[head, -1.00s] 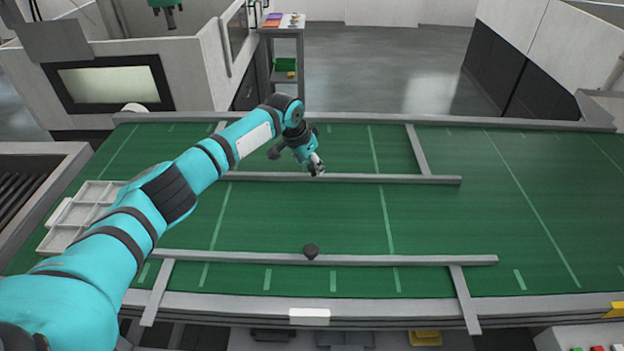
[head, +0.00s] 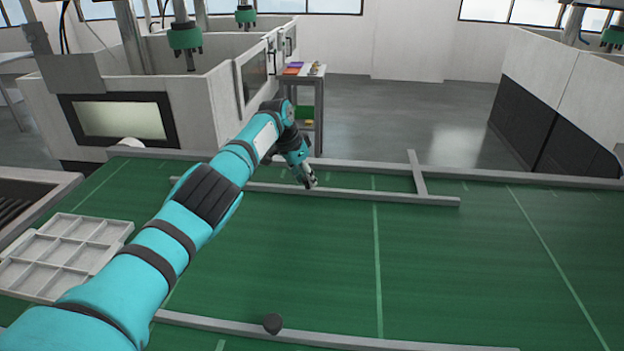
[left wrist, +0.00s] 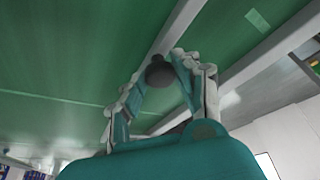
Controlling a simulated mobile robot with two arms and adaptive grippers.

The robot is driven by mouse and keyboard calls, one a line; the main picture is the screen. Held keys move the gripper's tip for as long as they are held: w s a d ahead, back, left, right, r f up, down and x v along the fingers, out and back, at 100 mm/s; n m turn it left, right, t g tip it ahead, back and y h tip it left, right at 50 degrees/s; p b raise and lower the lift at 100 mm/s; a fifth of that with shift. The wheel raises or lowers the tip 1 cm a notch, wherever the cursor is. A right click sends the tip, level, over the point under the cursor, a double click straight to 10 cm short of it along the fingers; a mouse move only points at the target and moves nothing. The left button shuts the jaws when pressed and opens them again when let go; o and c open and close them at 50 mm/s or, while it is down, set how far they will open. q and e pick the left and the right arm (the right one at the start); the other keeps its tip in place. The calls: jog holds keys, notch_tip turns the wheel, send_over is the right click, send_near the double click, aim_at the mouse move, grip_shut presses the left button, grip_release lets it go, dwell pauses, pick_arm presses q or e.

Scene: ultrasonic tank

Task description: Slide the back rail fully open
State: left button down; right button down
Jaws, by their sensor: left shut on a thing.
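The back rail (head: 390,197) is a long grey bar lying across the green belt, close to the belt's far edge. A cross bar (head: 416,170) at its right part reaches back over that edge. My left gripper (head: 309,182) is at the middle of the back rail. In the left wrist view, its fingers (left wrist: 158,78) are shut on the rail's dark round knob (left wrist: 159,72), with the rail (left wrist: 180,25) running behind it. In the head view the gripper hides this knob. My right gripper is not in view.
The front rail (head: 400,346) with its dark knob (head: 272,323) lies near the bottom of the head view. The belt's grey far edge (head: 540,179) is just behind the back rail. A white divided tray (head: 62,262) sits at left. The belt between the rails is clear.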

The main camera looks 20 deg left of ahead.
pick_arm(q)
jog(key=c, duration=1.3)
grip_release()
jog(key=shift+w+r, duration=0.2)
jog(key=shift+r, duration=0.1)
jog(key=o, duration=0.3)
jog(key=shift+w+a+f, duration=0.1)
jog(key=shift+f, duration=0.15)
jog(key=shift+o, duration=0.2)
jog(key=v, duration=1.2)
